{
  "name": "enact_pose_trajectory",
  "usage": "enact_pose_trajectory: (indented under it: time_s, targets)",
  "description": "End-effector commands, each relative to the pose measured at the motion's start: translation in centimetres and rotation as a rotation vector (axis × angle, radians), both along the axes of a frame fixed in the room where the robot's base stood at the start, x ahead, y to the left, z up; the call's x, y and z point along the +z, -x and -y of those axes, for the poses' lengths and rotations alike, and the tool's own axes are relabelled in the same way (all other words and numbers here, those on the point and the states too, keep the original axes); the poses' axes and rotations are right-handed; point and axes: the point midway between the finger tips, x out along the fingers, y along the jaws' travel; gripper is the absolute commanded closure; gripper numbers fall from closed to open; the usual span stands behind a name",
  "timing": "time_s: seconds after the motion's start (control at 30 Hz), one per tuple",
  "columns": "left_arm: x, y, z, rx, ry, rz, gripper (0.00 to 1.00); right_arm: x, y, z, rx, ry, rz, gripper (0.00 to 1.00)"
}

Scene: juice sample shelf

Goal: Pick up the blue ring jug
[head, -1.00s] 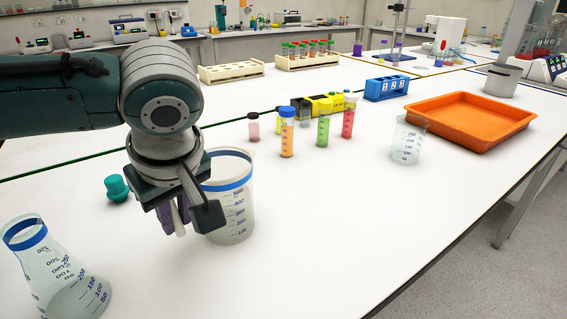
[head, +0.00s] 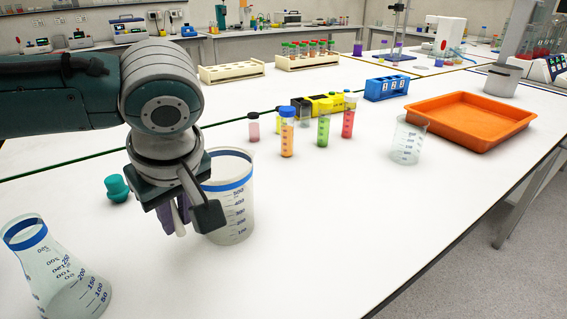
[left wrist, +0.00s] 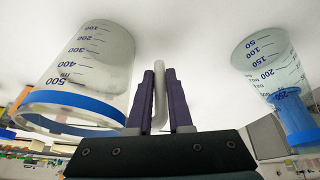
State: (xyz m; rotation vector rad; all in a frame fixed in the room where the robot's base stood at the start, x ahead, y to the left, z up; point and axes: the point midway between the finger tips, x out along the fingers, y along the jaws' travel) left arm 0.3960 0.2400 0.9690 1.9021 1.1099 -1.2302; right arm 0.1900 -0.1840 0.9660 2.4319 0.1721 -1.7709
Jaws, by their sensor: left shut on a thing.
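The blue ring jug (head: 232,212) is a clear, graduated vessel with a blue band below its rim. It stands upright on the white bench in the head view and shows upside down at left in the left wrist view (left wrist: 92,72). My left gripper (head: 181,215) is at the jug's left side, low over the bench. In the left wrist view its purple fingers (left wrist: 160,85) are shut on a pale upright bar, which looks like the jug's handle. Where the handle joins the jug is hidden. My right gripper is not in view.
A conical flask with a blue band (head: 60,270) stands at front left. A teal stopper (head: 117,188) lies behind the gripper. Several coloured tubes (head: 323,130), a small beaker (head: 408,140) and an orange tray (head: 470,118) stand further back. The bench front right of the jug is clear.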

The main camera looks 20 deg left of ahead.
Motion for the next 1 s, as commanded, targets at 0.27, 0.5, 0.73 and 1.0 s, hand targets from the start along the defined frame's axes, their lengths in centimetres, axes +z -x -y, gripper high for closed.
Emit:
enact_pose_trajectory:
  time_s: [0.27,0.5,0.73,1.0]
  targets:
    - [0.1,-0.1,0.0,0.001,0.001,0.004,1.0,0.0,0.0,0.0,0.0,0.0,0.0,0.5]
    - [0.3,-0.1,0.0,0.0,0.001,0.004,1.0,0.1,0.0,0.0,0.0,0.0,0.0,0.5]
    - [2.9,-0.2,0.0,0.001,0.002,0.006,1.0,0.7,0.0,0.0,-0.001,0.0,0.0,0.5]
    - [10.3,-0.2,0.1,0.0,0.003,0.01,1.0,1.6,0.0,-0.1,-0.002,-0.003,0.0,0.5]
